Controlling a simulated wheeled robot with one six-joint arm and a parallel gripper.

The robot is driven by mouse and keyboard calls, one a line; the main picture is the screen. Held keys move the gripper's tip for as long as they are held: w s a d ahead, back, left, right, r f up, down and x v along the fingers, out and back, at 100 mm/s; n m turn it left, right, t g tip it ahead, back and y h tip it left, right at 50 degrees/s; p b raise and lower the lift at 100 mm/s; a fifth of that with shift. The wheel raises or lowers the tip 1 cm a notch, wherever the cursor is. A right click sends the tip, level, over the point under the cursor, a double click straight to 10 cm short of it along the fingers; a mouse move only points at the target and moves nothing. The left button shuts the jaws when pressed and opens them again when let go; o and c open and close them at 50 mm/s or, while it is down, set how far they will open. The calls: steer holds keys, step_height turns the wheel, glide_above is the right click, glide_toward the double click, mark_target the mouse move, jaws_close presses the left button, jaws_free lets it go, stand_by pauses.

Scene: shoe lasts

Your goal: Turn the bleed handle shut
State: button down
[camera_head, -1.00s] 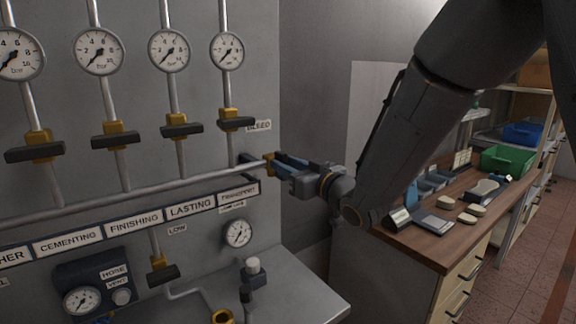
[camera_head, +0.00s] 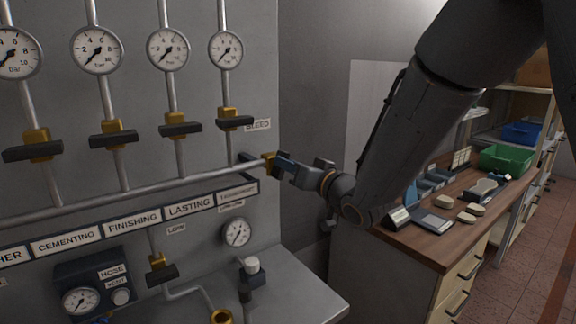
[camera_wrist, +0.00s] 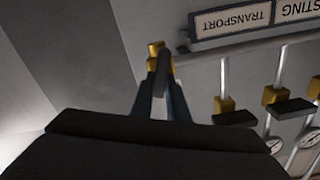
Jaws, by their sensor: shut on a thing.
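The bleed valve (camera_head: 268,163) is a brass body at the right end of the horizontal pipe, below the BLEED label (camera_head: 257,125). In the wrist view its brass body (camera_wrist: 154,48) shows at the upper middle. Its dark bar handle (camera_wrist: 160,82) lies between my two fingers. My gripper (camera_head: 284,166) is shut on the handle, and its fingers also show in the wrist view (camera_wrist: 161,88). In the head view my fingers cover most of the handle, so its exact angle is hard to tell there.
Several brass valves with dark handles, such as the nearest one (camera_head: 235,121), sit on vertical pipes below round gauges (camera_head: 226,49). A grey ledge (camera_head: 300,290) juts out below. A wooden-topped bench (camera_head: 440,245) stands at right. Bare wall lies behind my gripper.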

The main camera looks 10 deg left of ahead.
steer(key=m, duration=0.4)
steer(key=m+p, duration=0.1)
steer(key=m, duration=0.4)
steer(key=f+m+p, duration=0.1)
steer(key=m, duration=0.3)
steer(key=shift+w+d+m, duration=0.2)
steer(key=shift+w+m, duration=0.05)
steer(key=shift+m, duration=0.05)
steer(key=shift+p, duration=0.3)
steer(key=c, duration=1.7)
jaws_free()
steer(key=shift+b+v, duration=1.4)
steer(key=shift+v, duration=2.5)
